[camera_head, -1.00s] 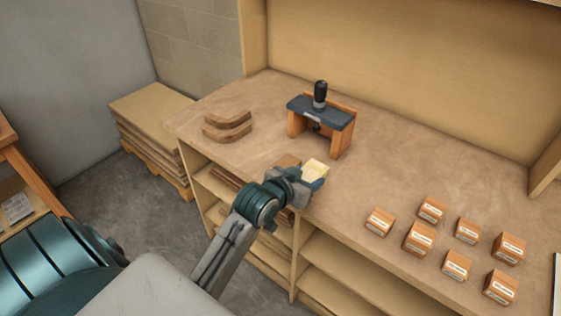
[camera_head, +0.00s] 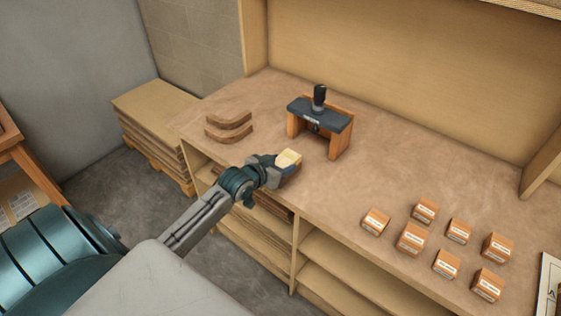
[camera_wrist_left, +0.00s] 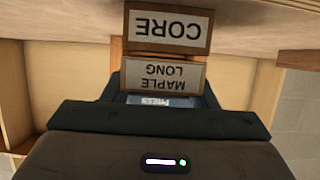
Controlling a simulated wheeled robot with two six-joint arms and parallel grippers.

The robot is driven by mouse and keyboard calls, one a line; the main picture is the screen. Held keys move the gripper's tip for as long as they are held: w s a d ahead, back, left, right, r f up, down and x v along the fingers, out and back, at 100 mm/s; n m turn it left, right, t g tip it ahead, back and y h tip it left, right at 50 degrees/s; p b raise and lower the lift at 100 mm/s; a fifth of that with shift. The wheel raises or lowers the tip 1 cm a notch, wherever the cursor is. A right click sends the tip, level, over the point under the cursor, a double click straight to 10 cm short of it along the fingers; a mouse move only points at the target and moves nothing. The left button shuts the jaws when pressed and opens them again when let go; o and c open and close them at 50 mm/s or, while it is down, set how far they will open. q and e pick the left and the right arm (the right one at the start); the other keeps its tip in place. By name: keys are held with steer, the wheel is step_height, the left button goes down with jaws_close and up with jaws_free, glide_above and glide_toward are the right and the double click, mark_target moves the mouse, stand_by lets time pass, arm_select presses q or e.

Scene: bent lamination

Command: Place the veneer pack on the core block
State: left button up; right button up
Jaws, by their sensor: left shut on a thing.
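In the head view the gripper and pack mostly hide the core block. My right gripper is out of view.
A press (camera_head: 319,113) with wooden legs and a dark top stands behind the gripper. Curved brown pieces (camera_head: 230,125) lie to its left. Several small labelled blocks (camera_head: 411,238) stand at the right. The bench top (camera_head: 350,185) between is clear.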

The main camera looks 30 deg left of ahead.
arm_select(q)
steer(key=shift+f, duration=0.25)
steer(key=o, duration=1)
steer(key=shift+r, duration=0.2)
steer(key=d+v, duration=0.1)
steer(key=v, duration=1.1)
steer(key=shift+a+b, duration=0.35)
steer(key=shift+a, duration=0.1)
